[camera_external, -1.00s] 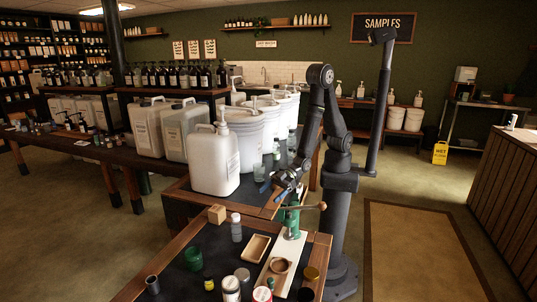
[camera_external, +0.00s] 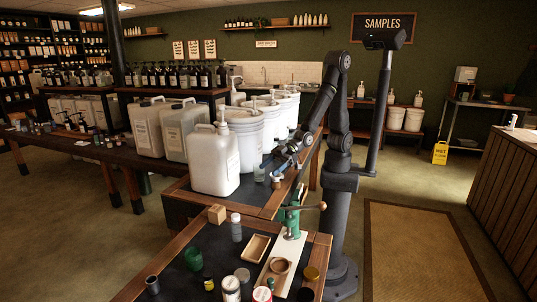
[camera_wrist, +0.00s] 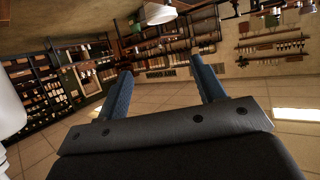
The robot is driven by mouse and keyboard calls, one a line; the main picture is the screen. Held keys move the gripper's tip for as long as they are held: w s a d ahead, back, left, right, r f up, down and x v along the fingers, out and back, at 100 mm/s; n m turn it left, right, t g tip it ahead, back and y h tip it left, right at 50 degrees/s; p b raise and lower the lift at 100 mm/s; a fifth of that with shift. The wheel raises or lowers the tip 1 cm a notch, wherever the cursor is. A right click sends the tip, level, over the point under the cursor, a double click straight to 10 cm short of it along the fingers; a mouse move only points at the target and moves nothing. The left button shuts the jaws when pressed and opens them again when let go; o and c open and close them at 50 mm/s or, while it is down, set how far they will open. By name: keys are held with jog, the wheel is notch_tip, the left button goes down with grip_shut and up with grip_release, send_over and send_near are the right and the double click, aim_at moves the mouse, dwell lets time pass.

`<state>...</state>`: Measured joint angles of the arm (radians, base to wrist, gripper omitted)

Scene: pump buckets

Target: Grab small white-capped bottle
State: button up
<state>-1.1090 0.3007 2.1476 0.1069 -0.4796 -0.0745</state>
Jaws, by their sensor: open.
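A small bottle with a white cap and a grey body (camera_external: 236,228) stands upright on the near dark-topped bench, left of the wooden trays. My gripper (camera_external: 267,165) is above the farther bench, beyond and higher than the bottle, close to the large white jug. In the wrist view its two blue fingers (camera_wrist: 160,75) are spread apart with nothing between them. The bottle does not show in the wrist view, which looks out at tilted shelves and floor.
A large white pump jug (camera_external: 213,163) and white buckets (camera_external: 246,140) stand left of my arm. A green hand press (camera_external: 293,215), a wooden block (camera_external: 217,214), a green jar (camera_external: 193,259) and a wooden tray (camera_external: 257,248) surround the bottle.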

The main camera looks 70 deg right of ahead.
notch_tip(320, 180, up, 4)
jog(key=n+g+h, duration=0.6)
jog(key=h, duration=0.2)
send_over(236, 222)
jog(key=d, duration=0.1)
jog(key=f, duration=0.2)
jog(key=r+n+h, duration=0.1)
jog(key=n+h, duration=0.1)
jog(key=h, duration=0.2)
jog(key=shift+g, duration=0.4)
jog(key=f, duration=1.5)
jog(key=shift+w+d+f, duration=0.25)
jog(key=shift+w+f, duration=0.1)
jog(key=shift+f, duration=0.05)
jog(key=shift+a+f, duration=0.15)
jog(key=shift+f, duration=2.7)
jog(key=c, duration=1.1)
